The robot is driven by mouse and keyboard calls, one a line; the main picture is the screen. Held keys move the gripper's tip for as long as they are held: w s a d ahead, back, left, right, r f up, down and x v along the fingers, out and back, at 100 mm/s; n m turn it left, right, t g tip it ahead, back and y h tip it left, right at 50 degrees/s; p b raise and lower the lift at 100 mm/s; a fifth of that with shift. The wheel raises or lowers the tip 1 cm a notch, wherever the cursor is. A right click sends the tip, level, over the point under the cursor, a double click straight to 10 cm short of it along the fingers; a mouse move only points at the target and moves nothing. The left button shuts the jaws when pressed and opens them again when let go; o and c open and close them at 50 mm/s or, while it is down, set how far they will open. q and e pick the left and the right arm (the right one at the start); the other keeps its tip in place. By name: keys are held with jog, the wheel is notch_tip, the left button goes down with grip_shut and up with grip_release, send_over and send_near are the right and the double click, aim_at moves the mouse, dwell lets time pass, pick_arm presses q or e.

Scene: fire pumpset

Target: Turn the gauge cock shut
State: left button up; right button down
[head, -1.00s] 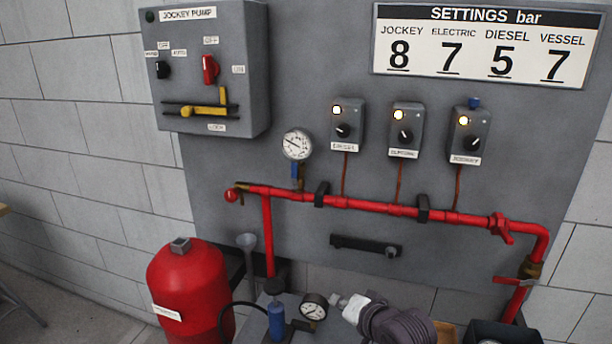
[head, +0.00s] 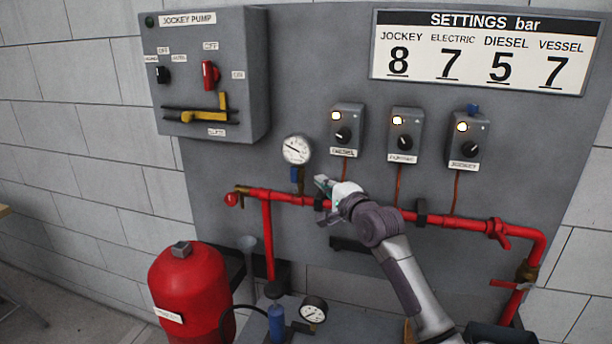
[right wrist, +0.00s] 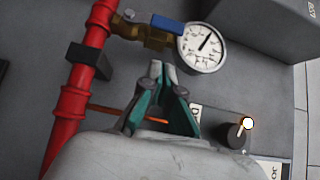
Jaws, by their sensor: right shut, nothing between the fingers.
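The gauge cock is a brass valve with a blue lever (head: 294,174), below the round white gauge (head: 296,150) on the red pipe. In the right wrist view the blue lever (right wrist: 168,23) lies roughly along the brass body (right wrist: 150,38), pointing toward the gauge (right wrist: 202,47). My right gripper (head: 322,184) is just right of the cock in the head view. In the right wrist view its fingertips (right wrist: 162,71) are together and empty, apart from the brass body in the picture. My left gripper is not in view.
The red pipe (head: 468,222) runs across the panel, held by black clamps. Grey switch boxes (head: 347,128) sit above it with thin copper tubes below. A red vessel (head: 190,290) and a second gauge (head: 314,310) stand lower down. The jockey pump box (head: 245,70) is upper left.

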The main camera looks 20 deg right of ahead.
aim_at(294, 180)
jog(key=w+a+p, duration=0.1)
jog(key=w+a, duration=0.1)
jog(key=shift+w+a+r, duration=0.1)
jog(key=shift+w+a, duration=0.15)
jog(key=shift+w, duration=0.1)
jog(key=shift+w+a+p, duration=0.25)
jog(key=shift+a+p, duration=0.05)
jog(key=shift+a, duration=0.2)
jog(key=shift+w, duration=0.1)
